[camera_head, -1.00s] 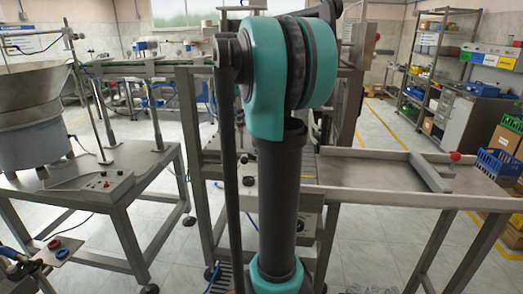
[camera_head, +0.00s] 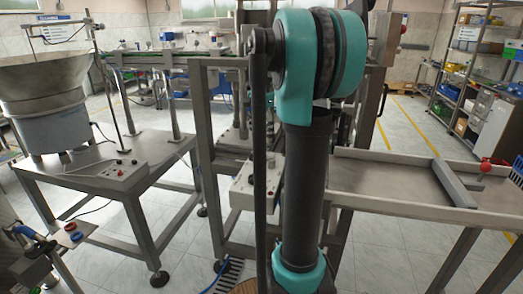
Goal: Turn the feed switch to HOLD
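A grey control box (camera_head: 118,174) with small red and dark controls sits on the left table, in front of the bowl feeder (camera_head: 45,95). A second pale box (camera_head: 246,190) with dark knobs is mounted on the middle frame, partly hidden behind my arm. I cannot read any label, so I cannot tell which control is the feed switch or how it is set. My teal and dark arm stands upright through the middle of the view. I cannot make out my gripper.
A conveyor frame (camera_head: 200,62) runs behind my arm. A metal tray table (camera_head: 395,178) with a red knob (camera_head: 486,164) is at right. A small stand with red and blue rings (camera_head: 74,233) is at lower left. Open floor (camera_head: 190,255) lies between the left table and the middle frame.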

